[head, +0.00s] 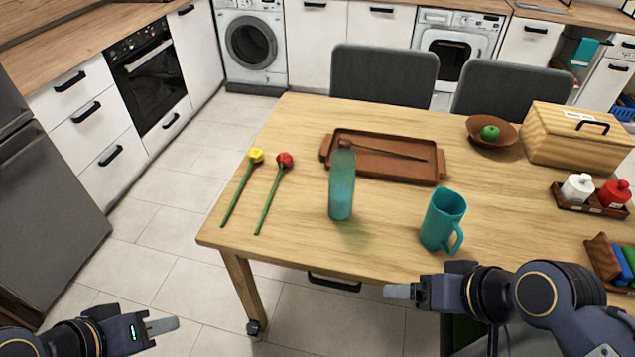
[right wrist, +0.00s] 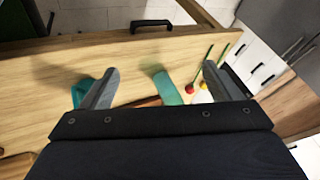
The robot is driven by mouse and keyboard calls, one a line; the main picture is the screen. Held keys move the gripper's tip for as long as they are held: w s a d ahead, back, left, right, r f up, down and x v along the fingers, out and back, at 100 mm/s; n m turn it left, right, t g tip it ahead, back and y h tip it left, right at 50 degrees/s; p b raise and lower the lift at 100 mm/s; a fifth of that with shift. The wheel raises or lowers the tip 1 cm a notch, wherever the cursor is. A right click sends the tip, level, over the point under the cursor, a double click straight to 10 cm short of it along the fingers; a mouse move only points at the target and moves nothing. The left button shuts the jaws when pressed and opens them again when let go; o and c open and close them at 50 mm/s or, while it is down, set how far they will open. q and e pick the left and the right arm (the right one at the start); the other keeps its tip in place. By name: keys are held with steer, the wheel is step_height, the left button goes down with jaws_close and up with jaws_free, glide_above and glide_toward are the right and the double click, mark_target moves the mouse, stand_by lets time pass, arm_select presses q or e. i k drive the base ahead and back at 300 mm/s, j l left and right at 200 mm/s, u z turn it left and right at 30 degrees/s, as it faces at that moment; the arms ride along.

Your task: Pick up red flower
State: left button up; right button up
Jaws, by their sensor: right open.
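The red flower (head: 284,160) lies on the wooden table (head: 290,255) near its left edge, its head away from me and its green stem toward the near edge. It also shows in the right wrist view (right wrist: 190,88), between the fingers but farther off. A yellow flower (head: 256,156) lies just left of it. My left gripper (head: 165,325) is low at the bottom left, off the table and apart from both flowers; its jaw gap cannot be made out. My right gripper (head: 400,291) is near the table's front edge, open and empty, its two fingers spread in its wrist view (right wrist: 160,90).
A teal glass vase (head: 342,190) stands right of the red flower, with a teal mug (head: 443,220) farther right. A brown tray (head: 430,178) lies behind. A bowl (head: 478,126), bread box (head: 575,140) and condiment bottles are at the right. Chairs (head: 385,75) stand behind the table.

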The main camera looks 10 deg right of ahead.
mark_target(284, 160)
steer(key=i+j, duration=0.2)
steer(key=j, duration=0.2)
steer(key=i+j+u, duration=0.1)
steer(key=i+j, duration=0.15)
steer(key=j, duration=0.15)
steer(key=i+j+u, duration=0.1)
steer(key=j, duration=0.3)
steer(key=i+j, duration=0.35)
